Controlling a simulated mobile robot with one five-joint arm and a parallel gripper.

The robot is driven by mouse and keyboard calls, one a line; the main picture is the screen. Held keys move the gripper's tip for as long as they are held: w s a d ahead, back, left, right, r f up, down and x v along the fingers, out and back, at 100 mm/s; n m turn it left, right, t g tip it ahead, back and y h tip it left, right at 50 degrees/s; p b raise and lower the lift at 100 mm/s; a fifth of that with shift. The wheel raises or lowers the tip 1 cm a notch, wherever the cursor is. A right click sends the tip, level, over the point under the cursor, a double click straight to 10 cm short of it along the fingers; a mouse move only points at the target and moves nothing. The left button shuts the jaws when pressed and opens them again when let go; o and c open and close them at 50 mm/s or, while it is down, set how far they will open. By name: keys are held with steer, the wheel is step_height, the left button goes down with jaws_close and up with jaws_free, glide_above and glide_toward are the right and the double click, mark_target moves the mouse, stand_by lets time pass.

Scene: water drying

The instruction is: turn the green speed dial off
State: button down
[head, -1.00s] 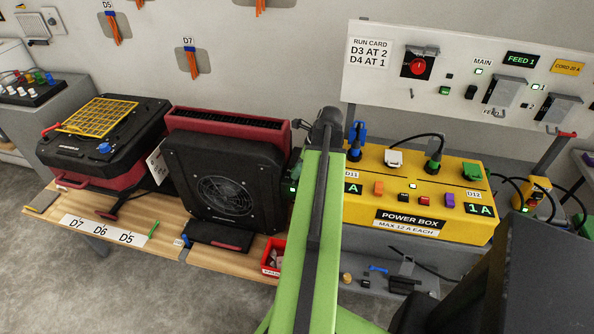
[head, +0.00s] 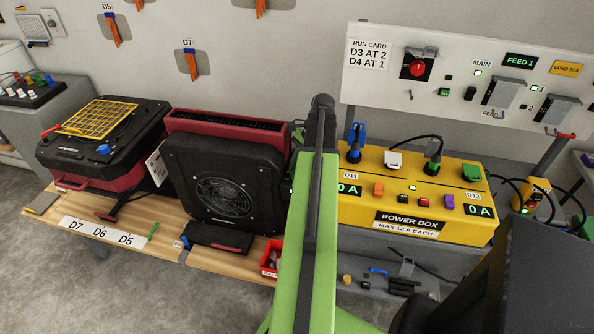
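The black and red floor dryer (head: 225,185) stands on the wooden bench, its round fan grille facing me. My green arm (head: 312,230) rises in front of the dryer's right edge and ends at a dark joint. My gripper does not show; it seems hidden behind the arm. I cannot make out the green speed dial now; the dryer's right side is covered by the arm. A small green bit (head: 298,132) shows at the dryer's top right corner, too small to identify.
The yellow power box (head: 400,215) right of my arm reads 0 A on both displays. Another dryer (head: 105,140) with a yellow grille stands at left. A control panel (head: 460,75) is behind. A red bin (head: 268,262) sits at the bench's front.

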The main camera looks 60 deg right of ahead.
steer(key=shift+s+n+g, duration=0.1)
steer(key=shift+n+g, duration=0.2)
steer(key=shift+n, duration=0.3)
steer(key=c, duration=1)
jaws_free()
steer(key=shift+d+r+p, duration=0.2)
steer(key=shift+r+p, duration=0.4)
steer(key=p+v, duration=1.4)
steer(key=v, duration=0.2)
steer(key=shift+p, duration=0.4)
steer(key=shift+s+d, duration=0.1)
steer(key=shift+s, duration=0.05)
